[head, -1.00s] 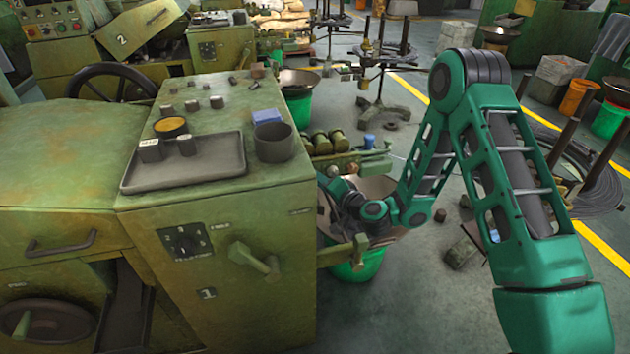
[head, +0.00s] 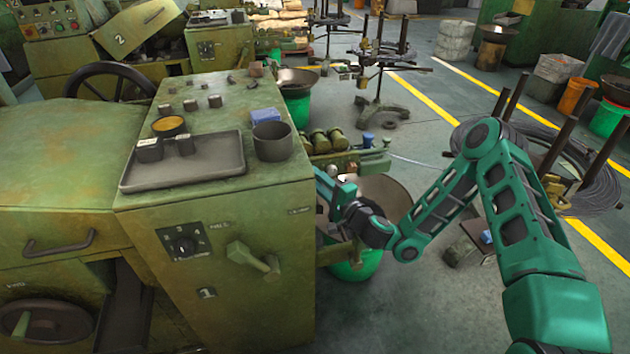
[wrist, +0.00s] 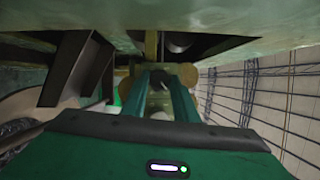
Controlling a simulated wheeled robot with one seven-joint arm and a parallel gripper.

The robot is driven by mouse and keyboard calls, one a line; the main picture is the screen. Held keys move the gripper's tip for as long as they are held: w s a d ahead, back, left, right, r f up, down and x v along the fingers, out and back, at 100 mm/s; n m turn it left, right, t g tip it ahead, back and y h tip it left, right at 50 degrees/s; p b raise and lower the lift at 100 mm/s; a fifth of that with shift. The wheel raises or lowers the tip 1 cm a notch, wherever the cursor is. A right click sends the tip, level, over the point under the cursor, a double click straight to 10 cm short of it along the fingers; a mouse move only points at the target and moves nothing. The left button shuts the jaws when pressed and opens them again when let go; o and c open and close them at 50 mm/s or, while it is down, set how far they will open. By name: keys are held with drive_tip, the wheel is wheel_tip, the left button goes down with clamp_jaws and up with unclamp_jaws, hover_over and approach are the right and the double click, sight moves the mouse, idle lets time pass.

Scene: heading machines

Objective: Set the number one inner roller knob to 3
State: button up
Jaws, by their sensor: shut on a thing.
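My gripper (head: 328,188) is beside the right side of the green machine marked 1 (head: 245,215), partly hidden by its edge in the head view. In the wrist view, the two teal fingers of my gripper (wrist: 160,82) are closed around a small dark knob (wrist: 160,86) below the machine's overhanging body. The knob's markings and pointer cannot be read, and the head view does not show it. A separate black numbered dial (head: 187,246) is on the machine's front face, apart from my gripper.
A lever handle (head: 252,260) sticks out of the machine's front. Brass rollers (head: 320,142) and a wide pan (head: 385,195) over a green bucket (head: 358,265) are close around my arm. Open floor (head: 430,120) lies to the right, with wire coils (head: 590,185) beyond.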

drive_tip(key=shift+w+d+f, duration=0.1)
drive_tip(key=shift+d+f, duration=0.05)
drive_tip(key=shift+d, duration=0.05)
drive_tip(key=o, duration=0.9)
drive_tip(key=shift+o, duration=0.8)
drive_tip(key=shift+a, duration=0.1)
drive_tip(key=shift+s, duration=0.2)
